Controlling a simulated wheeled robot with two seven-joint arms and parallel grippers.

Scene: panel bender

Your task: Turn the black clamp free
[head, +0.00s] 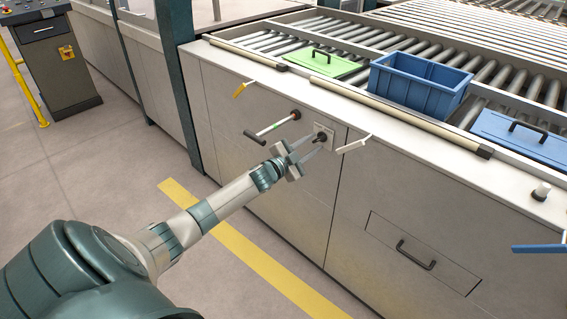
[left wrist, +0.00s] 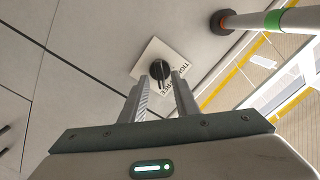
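The black clamp (head: 320,137) is a small knob on a square white label plate (head: 326,143) on the machine's front panel. In the left wrist view the clamp (left wrist: 160,70) sits ahead of my fingertips, near the gap between them, with printed text on the plate (left wrist: 150,56) partly visible. My left gripper (head: 304,148) is open and empty, its fingers pointing at the clamp. In the left wrist view the fingers of my left gripper (left wrist: 158,82) stand apart on either side of the clamp's line. Whether they touch it is not clear. My right gripper is out of view.
A lever with a white and green shaft (head: 275,127) projects left of the clamp, and a white handle (head: 353,145) lies to its right. A blue crate (head: 415,88) and green lid (head: 322,64) rest on the rollers. A drawer handle (head: 415,256) is lower right.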

